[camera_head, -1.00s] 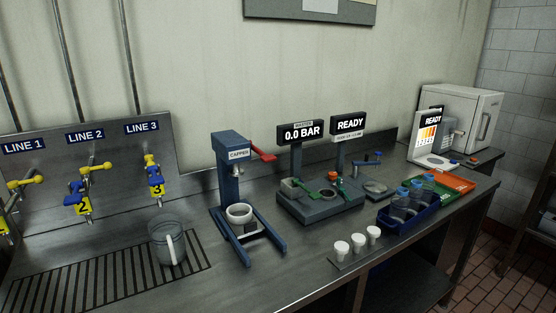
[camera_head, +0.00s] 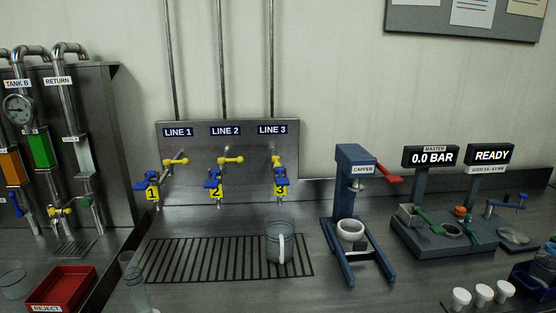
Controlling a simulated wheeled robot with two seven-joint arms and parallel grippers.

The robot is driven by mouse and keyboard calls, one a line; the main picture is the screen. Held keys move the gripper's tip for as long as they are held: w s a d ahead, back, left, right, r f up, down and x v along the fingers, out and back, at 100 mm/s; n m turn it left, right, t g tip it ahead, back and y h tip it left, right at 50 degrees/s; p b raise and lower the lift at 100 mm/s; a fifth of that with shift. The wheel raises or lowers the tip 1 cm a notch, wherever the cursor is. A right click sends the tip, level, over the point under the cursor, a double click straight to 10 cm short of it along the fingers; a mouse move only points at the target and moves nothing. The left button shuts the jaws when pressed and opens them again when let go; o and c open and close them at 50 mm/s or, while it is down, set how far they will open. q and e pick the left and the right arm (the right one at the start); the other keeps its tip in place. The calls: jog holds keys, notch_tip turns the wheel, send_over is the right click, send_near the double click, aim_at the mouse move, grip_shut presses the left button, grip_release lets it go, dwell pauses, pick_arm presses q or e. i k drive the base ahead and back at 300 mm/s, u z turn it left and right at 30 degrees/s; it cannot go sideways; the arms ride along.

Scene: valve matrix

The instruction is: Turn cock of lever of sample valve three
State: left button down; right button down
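Sample valve three (camera_head: 280,180) is on the steel panel under the LINE 3 label, with a yellow "3" tag. It has a blue lever and a yellow handle (camera_head: 276,160) above it. A clear jug (camera_head: 279,240) with a pale handle stands on the drain grate below valve three. Valve two (camera_head: 215,182) and valve one (camera_head: 152,186), with similar blue and yellow parts, are to its left. Neither of my grippers shows in the head view.
The capper (camera_head: 356,215) stands right of the grate, with a pressure station (camera_head: 445,235) beyond it. White caps (camera_head: 482,295) are at the front right. A red reject tray (camera_head: 62,288) and clear containers (camera_head: 133,280) are at the left. The grate (camera_head: 200,260) left of the jug is clear.

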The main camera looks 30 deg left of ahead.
aim_at(276, 159)
jog(key=k, duration=0.5)
jog(key=z, duration=1.3)
jog(key=i, duration=1.15)
jog(key=u, duration=1.9)
